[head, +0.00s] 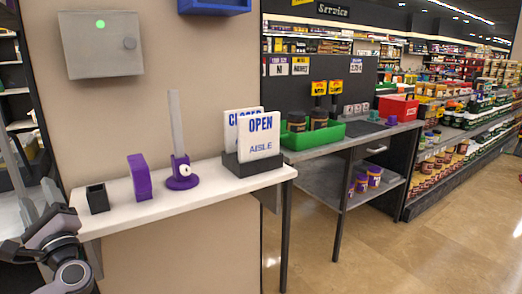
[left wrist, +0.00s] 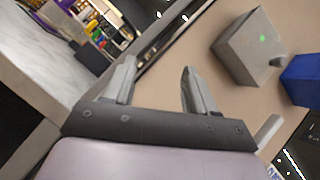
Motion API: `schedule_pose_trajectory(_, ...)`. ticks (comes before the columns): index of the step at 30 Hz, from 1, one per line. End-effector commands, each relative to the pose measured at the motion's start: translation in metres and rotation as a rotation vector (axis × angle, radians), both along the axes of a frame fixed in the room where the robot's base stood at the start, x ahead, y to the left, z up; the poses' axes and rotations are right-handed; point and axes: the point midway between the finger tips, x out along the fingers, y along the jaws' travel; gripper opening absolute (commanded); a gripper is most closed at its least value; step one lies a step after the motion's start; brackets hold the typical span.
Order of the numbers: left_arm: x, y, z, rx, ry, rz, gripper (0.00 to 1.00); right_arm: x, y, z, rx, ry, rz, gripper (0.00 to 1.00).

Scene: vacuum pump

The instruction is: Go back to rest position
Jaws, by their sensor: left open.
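My left gripper (head: 38,207) is at the lower left of the head view, beside the left end of the white shelf (head: 210,190). In the left wrist view the two fingers of my left gripper (left wrist: 158,88) stand apart with nothing between them. On the shelf stand a small black open box (head: 97,198), a purple block (head: 139,177) and a purple round-based device with a grey upright bar (head: 180,170). The gripper is apart from them, to the left. My right gripper is in neither view.
A grey wall box (head: 102,45) with a green light hangs above the shelf; it also shows in the left wrist view (left wrist: 250,48). An open/closed sign (head: 258,138) stands at the shelf's right end. A counter with a green tray (head: 312,140) is beyond. Floor is clear at right.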

Motion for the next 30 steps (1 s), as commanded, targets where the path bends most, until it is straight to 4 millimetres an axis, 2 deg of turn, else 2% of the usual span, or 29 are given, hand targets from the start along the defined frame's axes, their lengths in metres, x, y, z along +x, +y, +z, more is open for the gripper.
schedule_pose_trajectory(1, -0.007, 0.019, 0.012, 0.054, 0.000, 0.029, 0.56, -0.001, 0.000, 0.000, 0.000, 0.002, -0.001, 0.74)
schedule_pose_trajectory(3, -0.014, 0.038, 0.026, 0.112, 0.000, 0.061, 0.56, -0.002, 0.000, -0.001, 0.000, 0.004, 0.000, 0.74)
schedule_pose_trajectory(8, -0.031, 0.073, 0.057, 0.227, 0.000, 0.125, 0.56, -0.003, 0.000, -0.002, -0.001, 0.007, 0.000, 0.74)
schedule_pose_trajectory(15, -0.024, 0.068, -0.037, -0.041, 0.152, -0.102, 0.56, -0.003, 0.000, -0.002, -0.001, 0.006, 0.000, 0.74)
schedule_pose_trajectory(20, -0.032, 0.055, -0.111, -0.289, 0.251, -0.255, 0.56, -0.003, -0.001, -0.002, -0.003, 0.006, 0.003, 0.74)
schedule_pose_trajectory(24, -0.055, 0.032, -0.186, -0.589, 0.337, -0.389, 0.56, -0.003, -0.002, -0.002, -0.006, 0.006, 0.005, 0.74)
schedule_pose_trajectory(26, -0.070, 0.019, -0.216, -0.731, 0.368, -0.437, 0.56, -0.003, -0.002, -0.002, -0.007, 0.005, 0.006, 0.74)
schedule_pose_trajectory(30, -0.112, -0.015, -0.276, -1.083, 0.413, -0.514, 0.56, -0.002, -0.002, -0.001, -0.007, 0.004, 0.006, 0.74)
